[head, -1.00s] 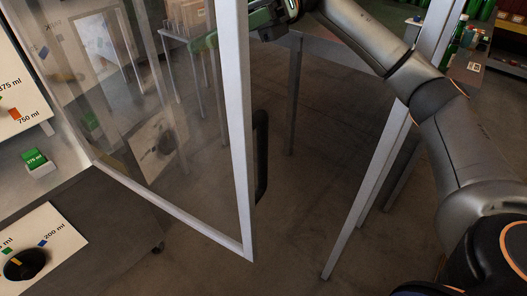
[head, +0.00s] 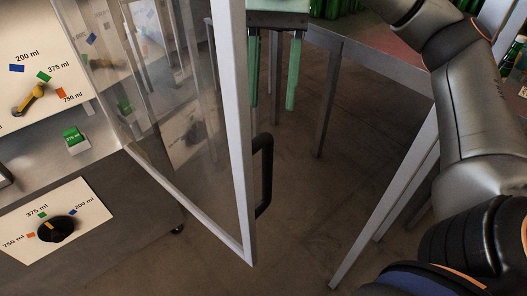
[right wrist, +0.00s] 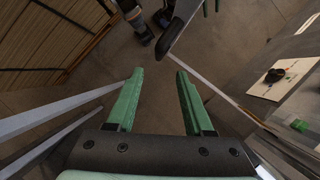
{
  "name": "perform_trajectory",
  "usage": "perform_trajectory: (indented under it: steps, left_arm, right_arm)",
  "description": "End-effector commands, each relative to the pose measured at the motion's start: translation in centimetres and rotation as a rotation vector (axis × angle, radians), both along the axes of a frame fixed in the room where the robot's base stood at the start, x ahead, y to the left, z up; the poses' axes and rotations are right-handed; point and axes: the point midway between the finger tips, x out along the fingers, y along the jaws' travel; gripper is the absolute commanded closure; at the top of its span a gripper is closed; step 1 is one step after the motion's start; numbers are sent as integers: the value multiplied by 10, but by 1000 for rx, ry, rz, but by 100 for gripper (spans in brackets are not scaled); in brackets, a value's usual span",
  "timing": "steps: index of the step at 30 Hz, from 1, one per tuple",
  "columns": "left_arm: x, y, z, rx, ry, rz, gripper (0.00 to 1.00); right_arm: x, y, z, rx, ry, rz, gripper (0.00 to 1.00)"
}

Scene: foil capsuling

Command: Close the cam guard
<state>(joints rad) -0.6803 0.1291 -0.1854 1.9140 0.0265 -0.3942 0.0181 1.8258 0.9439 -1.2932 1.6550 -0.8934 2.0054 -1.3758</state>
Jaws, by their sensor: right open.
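The cam guard is a clear door (head: 180,90) in a pale metal frame, and it stands open, swung out from the machine. Its black handle (head: 265,175) is on the outer upright of the frame. My right gripper (head: 272,108) has two green fingers pointing down, right of the guard frame and above the handle in the picture. It is open, with nothing between the fingers; it also shows in the right wrist view (right wrist: 160,74). A dark bar lies beyond the fingertips there; I cannot tell if it is the handle. My left gripper is not in view.
The machine carries a dial plate (head: 83,222) with a black knob and an upper plate (head: 35,72) with a yellow pointer. A green-and-white box (head: 75,141) sits on its ledge. A table (head: 365,62) with green bottles stands behind my right arm.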

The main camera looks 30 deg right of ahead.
Motion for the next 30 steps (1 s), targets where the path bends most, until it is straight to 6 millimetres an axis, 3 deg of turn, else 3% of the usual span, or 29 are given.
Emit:
perform_trajectory:
  steps: [8,19,30]
  left_arm:
    - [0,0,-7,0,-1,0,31]
    - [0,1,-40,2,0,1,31]
    - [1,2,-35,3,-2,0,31]
  right_arm:
    - [-5,2,-14,-17,-23,51,48]
    - [-25,19,-77,-17,-22,48,48]
    - [-37,31,-113,-17,-25,45,48]
